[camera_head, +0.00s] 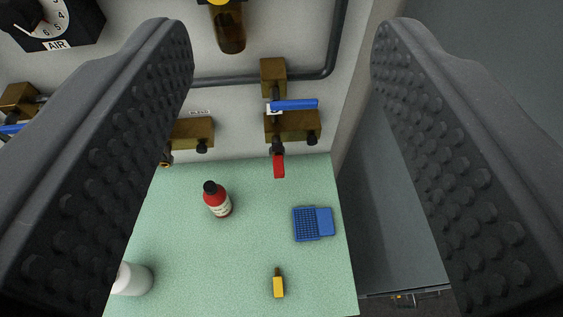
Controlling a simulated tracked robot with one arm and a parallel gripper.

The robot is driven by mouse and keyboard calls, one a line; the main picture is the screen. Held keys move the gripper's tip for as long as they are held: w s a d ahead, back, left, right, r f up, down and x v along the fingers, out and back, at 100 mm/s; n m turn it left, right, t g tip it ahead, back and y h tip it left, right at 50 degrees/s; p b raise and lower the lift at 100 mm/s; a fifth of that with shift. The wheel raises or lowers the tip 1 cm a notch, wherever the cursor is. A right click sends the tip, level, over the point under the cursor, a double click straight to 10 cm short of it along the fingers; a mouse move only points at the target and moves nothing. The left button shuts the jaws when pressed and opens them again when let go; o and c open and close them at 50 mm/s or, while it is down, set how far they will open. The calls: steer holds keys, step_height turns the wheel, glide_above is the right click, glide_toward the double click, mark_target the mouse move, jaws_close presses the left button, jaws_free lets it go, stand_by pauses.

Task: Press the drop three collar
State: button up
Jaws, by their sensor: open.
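My gripper (281,45) is open, with two dark, studded fingers at the left and right of the picture and nothing between them. A brass fitting block (293,126) is on the wall between the fingers, farther away. A blue lever handle (294,104) crosses it and partly covers a small white label (273,109). A red piece (279,166) hangs below the block on a dark fitting; it may be a collar. I cannot read which drop this is. Another brass block (192,132) to the left has a label reading "BLEED" or similar above it.
A green bench top (240,255) holds a red bottle with black cap (218,199), a blue case (313,224), a small yellow item (278,286) and a white container (132,279). Up top are an AIR gauge (50,20) and an amber bowl (229,28). A grey pipe (222,81) runs along the wall.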

steer(key=shift+w, duration=0.1)
steer(key=c, duration=0.5)
steer(key=w+f+m, duration=0.1)
steer(key=f, duration=0.1)
steer(key=w+a+f+m+g+p, duration=0.1)
steer(key=w+f, duration=0.1)
steer(key=f, duration=0.1)
steer(key=w+f+m, duration=0.1)
steer(key=f, duration=0.1)
steer(key=shift+w+a+f+g+y, duration=0.2)
steer(key=shift+w+f+g+y, duration=0.1)
steer(key=shift+w+f+y, duration=0.1)
jaws_close()
steer(key=w+d+f+m+g+p, duration=0.1)
steer(key=w+f+m+g, duration=0.1)
steer(key=f+m, duration=0.5)
steer(key=w+f+m+g+p, duration=0.2)
steer(key=f+m, duration=0.5)
steer(key=f, duration=1.1)
steer(key=shift+w+d+f, duration=0.2)
steer(key=shift+w+d, duration=0.15)
steer(key=shift+w, duration=0.05)
